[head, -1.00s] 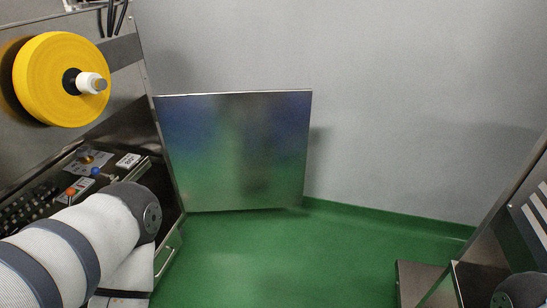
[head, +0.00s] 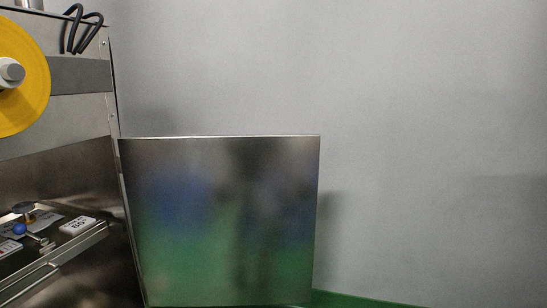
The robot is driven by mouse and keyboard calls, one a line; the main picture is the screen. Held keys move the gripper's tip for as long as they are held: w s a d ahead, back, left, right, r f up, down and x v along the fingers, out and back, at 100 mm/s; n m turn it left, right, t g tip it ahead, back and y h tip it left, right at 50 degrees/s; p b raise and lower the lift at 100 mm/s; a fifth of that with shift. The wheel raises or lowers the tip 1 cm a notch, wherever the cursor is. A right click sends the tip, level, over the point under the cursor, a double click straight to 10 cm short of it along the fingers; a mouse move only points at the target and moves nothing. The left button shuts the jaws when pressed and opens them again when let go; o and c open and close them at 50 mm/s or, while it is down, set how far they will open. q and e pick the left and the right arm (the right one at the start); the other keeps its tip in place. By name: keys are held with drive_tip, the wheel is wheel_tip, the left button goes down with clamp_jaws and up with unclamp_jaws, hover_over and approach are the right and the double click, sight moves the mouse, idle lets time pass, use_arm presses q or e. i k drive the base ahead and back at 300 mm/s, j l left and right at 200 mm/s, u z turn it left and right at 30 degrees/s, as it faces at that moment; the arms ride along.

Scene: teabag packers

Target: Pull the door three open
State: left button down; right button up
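A flat square shiny metal door panel (head: 222,220) stands out from the side of the machine (head: 70,110) at the left, its left edge at the machine's corner. I cannot read a number on it, so I cannot tell whether it is door three. A gap to the grey wall behind shows by its shadow. Neither of my grippers is in the head view, and no arm shows now.
A yellow roll (head: 25,85) sits on the machine front at the upper left. Below it a ledge carries small knobs and a white labelled block (head: 77,226). A plain grey wall (head: 420,140) fills the right. A strip of green floor (head: 350,300) shows at the bottom.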

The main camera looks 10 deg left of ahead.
sight(217, 220)
drive_tip(key=i+j, duration=0.15)
drive_tip(key=i, duration=0.3)
drive_tip(key=i+j, duration=0.1)
drive_tip(key=i, duration=0.4)
drive_tip(key=i+j, duration=0.15)
drive_tip(key=i, duration=0.3)
